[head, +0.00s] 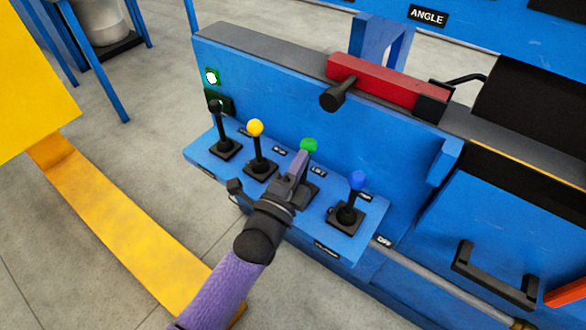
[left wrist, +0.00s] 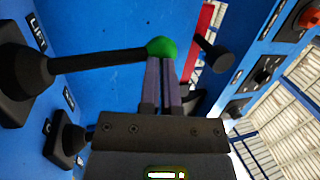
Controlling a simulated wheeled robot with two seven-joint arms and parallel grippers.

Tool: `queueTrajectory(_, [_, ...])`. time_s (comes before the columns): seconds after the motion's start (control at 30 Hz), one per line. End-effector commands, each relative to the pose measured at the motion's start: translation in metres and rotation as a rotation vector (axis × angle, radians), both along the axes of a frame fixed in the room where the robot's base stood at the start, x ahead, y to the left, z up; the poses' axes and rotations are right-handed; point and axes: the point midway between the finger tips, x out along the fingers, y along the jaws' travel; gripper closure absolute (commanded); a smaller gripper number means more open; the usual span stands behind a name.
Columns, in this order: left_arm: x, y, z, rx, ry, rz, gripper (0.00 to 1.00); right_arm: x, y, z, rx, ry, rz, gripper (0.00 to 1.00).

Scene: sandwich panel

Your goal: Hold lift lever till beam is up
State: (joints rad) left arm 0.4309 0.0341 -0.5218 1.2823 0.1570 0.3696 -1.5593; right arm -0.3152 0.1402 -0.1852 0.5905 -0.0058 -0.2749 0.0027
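The lift lever has a green knob (head: 308,145) and stands third from the left in a row of levers on the blue panel. In the left wrist view the green knob (left wrist: 161,46) sits right at my left fingertips, with its black shaft running left to a base by the "LIFT" label. My left gripper (head: 302,158) has its fingers drawn together with only a narrow slit between them. The fingertips touch or nearly touch the knob; I cannot tell which. My right gripper is not in view. I cannot make out the beam for certain.
A black-knobbed lever (head: 216,105) and a yellow-knobbed lever (head: 256,128) stand to the left, a blue-knobbed lever (head: 357,180) to the right. A green lamp (head: 212,77) is lit. A red bar (head: 385,83) lies on the panel's top. A yellow structure (head: 120,240) stands left.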

Motion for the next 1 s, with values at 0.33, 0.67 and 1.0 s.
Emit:
queueTrajectory(0.33, [-0.0001,0.0000,-0.0004,0.000,0.001,0.000,1.00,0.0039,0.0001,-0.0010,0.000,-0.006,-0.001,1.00])
queueTrajectory(0.67, [0.0000,0.0000,-0.0003,0.000,0.001,0.000,1.00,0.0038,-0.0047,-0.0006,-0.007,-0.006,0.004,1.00])
queueTrajectory(1.0, [0.0000,0.0000,-0.0003,0.000,0.001,0.000,1.00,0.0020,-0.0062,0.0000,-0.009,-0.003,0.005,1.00])
